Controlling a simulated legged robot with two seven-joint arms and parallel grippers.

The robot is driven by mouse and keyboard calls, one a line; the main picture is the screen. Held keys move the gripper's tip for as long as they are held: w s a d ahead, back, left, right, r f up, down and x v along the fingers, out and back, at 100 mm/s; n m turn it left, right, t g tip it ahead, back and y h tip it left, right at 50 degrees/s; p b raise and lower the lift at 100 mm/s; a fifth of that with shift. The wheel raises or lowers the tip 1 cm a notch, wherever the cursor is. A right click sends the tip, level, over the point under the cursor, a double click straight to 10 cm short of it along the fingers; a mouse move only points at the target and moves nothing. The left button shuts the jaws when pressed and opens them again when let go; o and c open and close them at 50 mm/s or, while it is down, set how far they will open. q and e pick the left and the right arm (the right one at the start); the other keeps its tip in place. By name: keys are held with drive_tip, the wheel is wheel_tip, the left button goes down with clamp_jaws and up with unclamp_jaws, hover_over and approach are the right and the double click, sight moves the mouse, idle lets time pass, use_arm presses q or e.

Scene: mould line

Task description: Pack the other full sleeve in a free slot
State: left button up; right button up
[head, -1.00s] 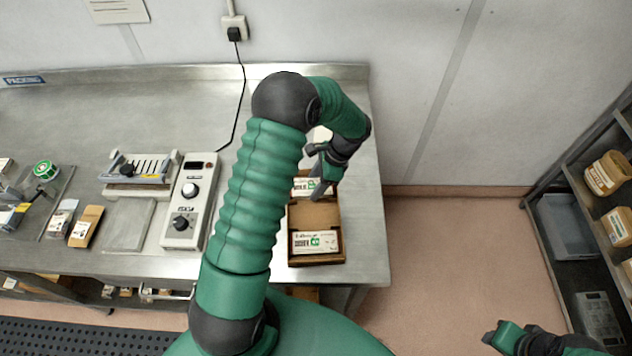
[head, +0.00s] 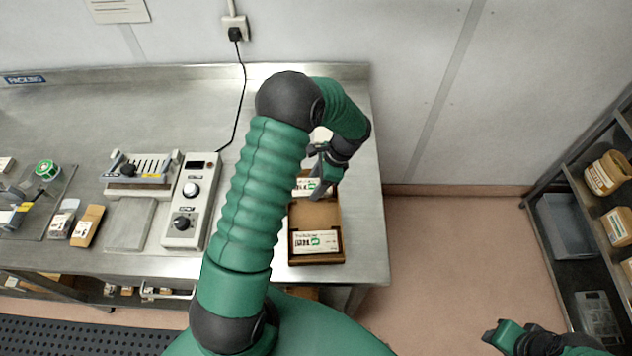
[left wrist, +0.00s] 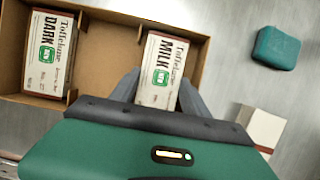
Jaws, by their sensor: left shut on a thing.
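A brown carton (head: 342,228) stands at the right end of the steel bench. A sleeve marked DARK (left wrist: 48,55) lies in its near end slot, and shows in the head view (head: 316,243). The middle slot (left wrist: 105,55) is empty. My left gripper (head: 318,192) points down over the far end of the carton. Its fingers are shut on a sleeve marked MILK (left wrist: 162,62), which is in the far end slot (head: 303,186). I cannot tell whether this sleeve touches the carton floor. My right gripper (head: 497,336) is at the lower right, away from the bench; its jaws are unclear.
A sealer (head: 142,172) and a control box (head: 190,200) stand left of the carton. A green block (left wrist: 277,47) and a pale box (left wrist: 262,128) lie beyond the carton in the wrist view. A shelf rack (head: 570,215) is at right.

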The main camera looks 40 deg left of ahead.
use_arm(q)
drive_tip(key=shift+f, duration=0.1)
idle(0.6)
drive_tip(key=o, duration=1.4)
drive_tip(key=shift+c, duration=0.2)
drive_tip(key=b+v, duration=0.1)
drive_tip(key=v, duration=1.6)
drive_tip(key=s+d+f+n+t+h, duration=0.1)
drive_tip(key=s+d+f+n+t, duration=0.1)
drive_tip(key=s+d, duration=0.4)
drive_tip(key=s+d+f+n+t+h, duration=0.2)
drive_tip(key=s+d+f+n+t, duration=0.1)
drive_tip(key=s+d+n, duration=0.3)
drive_tip(key=shift+s+f+n+t, duration=0.3)
drive_tip(key=shift+s+f+n, duration=0.25)
drive_tip(key=shift+s, duration=0.45)
